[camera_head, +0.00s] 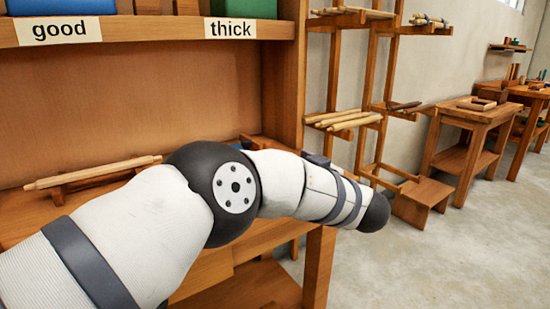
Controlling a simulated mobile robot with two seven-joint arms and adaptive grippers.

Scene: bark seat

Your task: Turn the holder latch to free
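A pale wooden stick (95,172) lies on a low wooden holder (58,194) on the bench at the left. I cannot make out a latch on this holder; part of the holder is hidden behind my arm. My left arm comes in from the lower left and crosses the bench to the right, ending in view at a dark rounded part. No fingers show on it, so my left gripper is not in view. My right gripper is not in view either.
A shelf (150,36) with "good" and "thick" labels hangs above the bench. A wooden rack (334,85) holding pale sticks (343,119) stands at centre right. Small wooden tables (475,117) stand farther right. The concrete floor (440,260) at lower right is clear.

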